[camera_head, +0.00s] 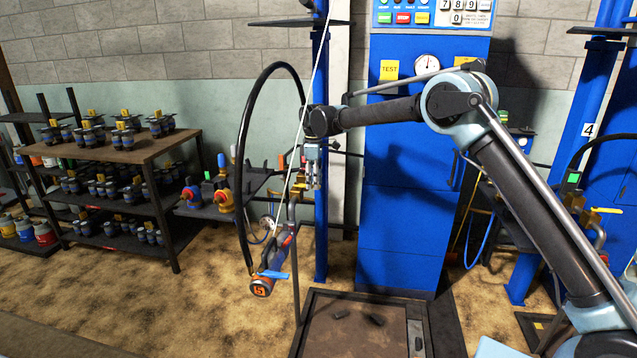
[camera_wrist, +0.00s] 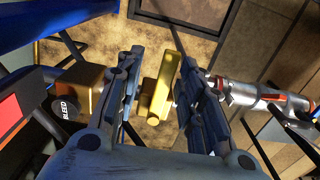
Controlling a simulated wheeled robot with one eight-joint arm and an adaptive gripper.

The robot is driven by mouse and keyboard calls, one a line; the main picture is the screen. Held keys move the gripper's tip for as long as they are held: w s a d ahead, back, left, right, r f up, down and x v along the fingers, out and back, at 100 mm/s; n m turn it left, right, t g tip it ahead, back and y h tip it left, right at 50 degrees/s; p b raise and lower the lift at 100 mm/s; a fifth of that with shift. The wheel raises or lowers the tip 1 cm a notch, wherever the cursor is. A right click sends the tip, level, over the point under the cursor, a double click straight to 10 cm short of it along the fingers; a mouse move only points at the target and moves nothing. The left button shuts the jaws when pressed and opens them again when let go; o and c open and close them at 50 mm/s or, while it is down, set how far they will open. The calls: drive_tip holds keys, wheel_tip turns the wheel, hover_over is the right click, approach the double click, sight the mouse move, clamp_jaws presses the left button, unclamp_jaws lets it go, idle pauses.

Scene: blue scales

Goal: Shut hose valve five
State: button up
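In the head view, an orange end cap marked 5 (camera_head: 261,287) hangs at the lower end of a black hose. A blue lever (camera_head: 272,274) sits just above the cap, crosswise to the hose. My gripper (camera_head: 311,178) is higher up, by the blue post; its fingers are small and hard to make out there. In the wrist view, my gripper (camera_wrist: 161,65) is open. A yellow bar (camera_wrist: 157,90) lies between the two fingers in the picture, with narrow gaps on both sides. I cannot tell its depth or whether it is a valve handle.
In the wrist view, a knob marked BLEED (camera_wrist: 66,107) is at left and a silver fitting (camera_wrist: 245,95) at right. In the head view, a blue cabinet (camera_head: 405,220) stands behind my arm, shelves of parts (camera_head: 120,155) at left, and a floor platform (camera_head: 360,335) below.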

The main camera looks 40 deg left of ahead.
drive_tip(key=shift+s+r, duration=0.1)
drive_tip(key=shift+r, duration=0.15)
wheel_tip(320, 180, up, 11)
drive_tip(key=shift+r, duration=0.2)
idle(0.3)
drive_tip(key=shift+w, duration=0.2)
